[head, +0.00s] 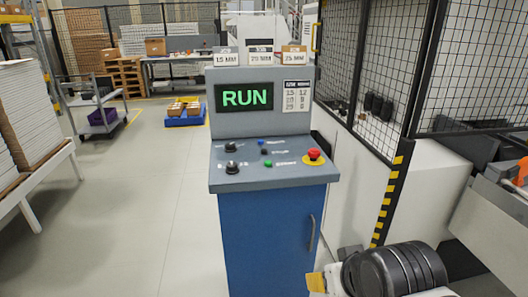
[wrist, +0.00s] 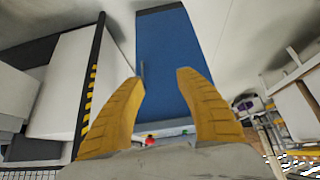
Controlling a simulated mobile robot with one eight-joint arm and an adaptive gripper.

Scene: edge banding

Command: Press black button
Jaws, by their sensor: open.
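A control console (head: 265,120) with a blue cabinet below stands in the middle of the head view. Its sloping panel (head: 222,181) carries a small black button (head: 264,152) between a blue button (head: 262,142) and a green button (head: 268,163). A red mushroom button (head: 313,154) on a yellow base is at the right, and two black knobs (head: 232,167) are at the left. My gripper (head: 316,282) is low at the right of the cabinet, below the panel and apart from the buttons. In the wrist view its yellow fingers (wrist: 159,76) are spread and empty; the black button cannot be made out there.
The screen (head: 244,97) reads RUN, and small boxes (head: 260,55) stand on top of the console. A mesh fence (head: 370,70) and a striped post (head: 388,200) stand to the right. Stacked panels (head: 30,120) stand at the left; the floor between is clear.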

